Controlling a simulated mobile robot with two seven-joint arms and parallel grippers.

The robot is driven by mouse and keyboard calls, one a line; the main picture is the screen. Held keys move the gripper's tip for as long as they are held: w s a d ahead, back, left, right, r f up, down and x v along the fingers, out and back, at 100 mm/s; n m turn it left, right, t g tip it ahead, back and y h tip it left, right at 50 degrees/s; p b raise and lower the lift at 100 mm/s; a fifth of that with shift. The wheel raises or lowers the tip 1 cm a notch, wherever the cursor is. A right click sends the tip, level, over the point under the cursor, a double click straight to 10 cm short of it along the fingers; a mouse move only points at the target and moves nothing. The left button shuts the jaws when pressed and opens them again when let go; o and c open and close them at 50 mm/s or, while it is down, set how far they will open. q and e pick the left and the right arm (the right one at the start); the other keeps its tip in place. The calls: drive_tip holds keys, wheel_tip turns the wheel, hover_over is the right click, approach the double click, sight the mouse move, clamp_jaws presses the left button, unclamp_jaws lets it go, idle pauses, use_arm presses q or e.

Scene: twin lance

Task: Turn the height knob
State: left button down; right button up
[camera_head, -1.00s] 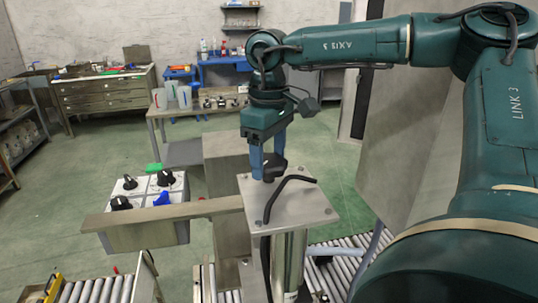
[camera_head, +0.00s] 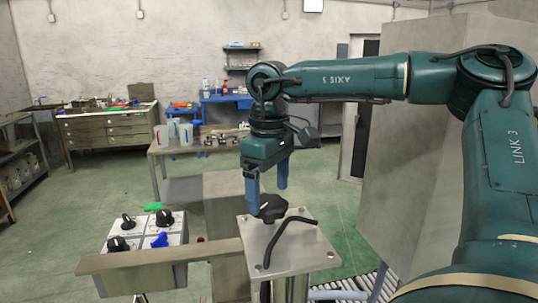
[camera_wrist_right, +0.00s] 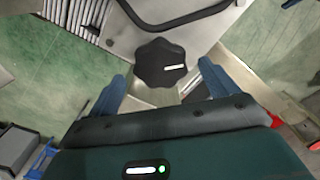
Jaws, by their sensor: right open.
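A black lobed knob (camera_head: 269,207) with a white mark sits on top of a grey metal plate (camera_head: 290,258), near its back edge. In the right wrist view the knob (camera_wrist_right: 161,63) lies just ahead of the fingertips, centred between them. My right gripper (camera_head: 268,197) is open and points down at the knob. One blue finger is on each side, and no contact is visible. It also shows in the right wrist view (camera_wrist_right: 160,77). My left gripper does not show.
A black curved handle or cable (camera_head: 288,234) lies on the plate close to the knob. A bench with jugs (camera_head: 178,133) stands farther back.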

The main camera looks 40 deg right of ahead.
sight(269, 201)
wheel_tip(269, 201, up, 11)
idle(0.3)
